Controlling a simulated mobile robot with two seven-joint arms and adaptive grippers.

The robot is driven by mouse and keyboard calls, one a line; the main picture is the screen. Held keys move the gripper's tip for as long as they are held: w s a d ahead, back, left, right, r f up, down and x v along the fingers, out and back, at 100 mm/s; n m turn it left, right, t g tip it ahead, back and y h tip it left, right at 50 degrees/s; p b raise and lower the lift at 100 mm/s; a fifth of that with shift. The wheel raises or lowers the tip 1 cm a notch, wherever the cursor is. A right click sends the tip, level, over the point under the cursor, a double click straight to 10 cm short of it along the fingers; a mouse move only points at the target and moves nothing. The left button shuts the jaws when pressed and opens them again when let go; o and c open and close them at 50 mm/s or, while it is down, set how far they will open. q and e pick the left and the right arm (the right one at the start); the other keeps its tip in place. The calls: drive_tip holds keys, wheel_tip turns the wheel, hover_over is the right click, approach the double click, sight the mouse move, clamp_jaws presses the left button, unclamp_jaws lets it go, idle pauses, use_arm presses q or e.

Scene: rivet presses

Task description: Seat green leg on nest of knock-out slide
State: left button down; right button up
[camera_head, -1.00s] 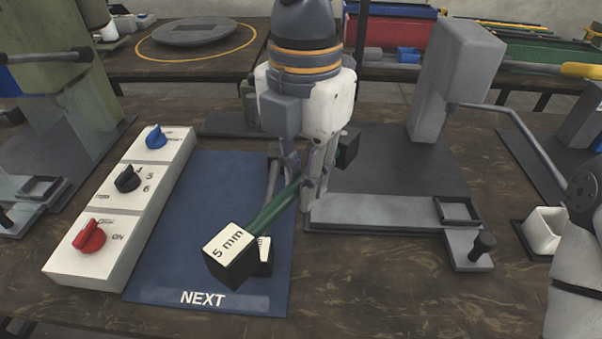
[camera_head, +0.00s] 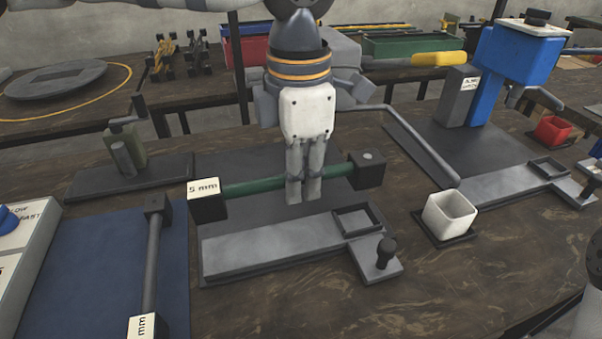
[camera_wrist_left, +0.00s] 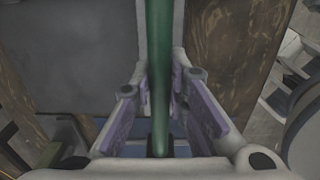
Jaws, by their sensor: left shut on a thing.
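The green leg (camera_head: 252,186) is a green rod with a block marked "5 mm" (camera_head: 207,200) at its left end and a dark block (camera_head: 367,168) at its right. My left gripper (camera_head: 304,197) is shut on the rod near its middle and holds it roughly level above the press base. In the left wrist view the green rod (camera_wrist_left: 159,70) runs between the fingers. The grey knock-out slide (camera_head: 270,248) lies below and in front, with a square frame nest (camera_head: 357,221), which looks empty, and a knob (camera_head: 386,252) at its right. My right gripper is out of view.
A second leg, grey, with a block marked "mm" (camera_head: 147,326), lies on the blue mat (camera_head: 90,265) at left. A white cup (camera_head: 450,214) stands right of the slide. A blue press (camera_head: 515,60) with a similar slide (camera_head: 500,190) stands farther right. Bare tabletop lies in front.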

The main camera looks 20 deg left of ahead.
sight(300, 235)
use_arm(q)
drive_tip(key=shift+f+b, duration=0.4)
drive_tip(key=shift+f, duration=3.25)
drive_tip(key=shift+f, duration=0.65)
drive_tip(key=c, duration=1.5)
unclamp_jaws()
